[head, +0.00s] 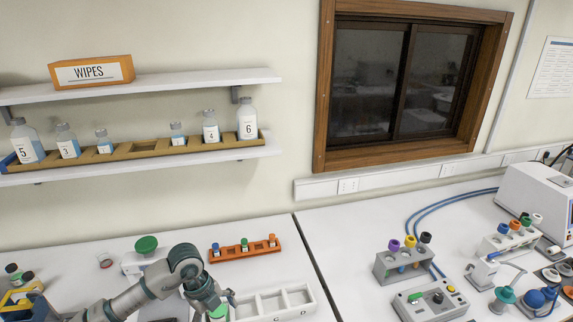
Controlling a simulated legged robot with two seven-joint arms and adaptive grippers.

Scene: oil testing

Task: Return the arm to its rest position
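My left arm comes in from the lower left and bends over the left table. Its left gripper (226,299) points down and to the right, just left of a white tray (308,309) with compartments. A green-topped item (218,312) shows right below the gripper at the bottom edge. I cannot tell whether the fingers touch it or how far they are apart. My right arm and gripper are not in view.
An orange rack (231,256) with small capped vials stands behind the gripper. A green round-topped device (146,244) is left of it. A grey tube rack (385,268) and a control box (431,305) stand on the right table. Numbered bottles (248,119) line the wall shelf.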

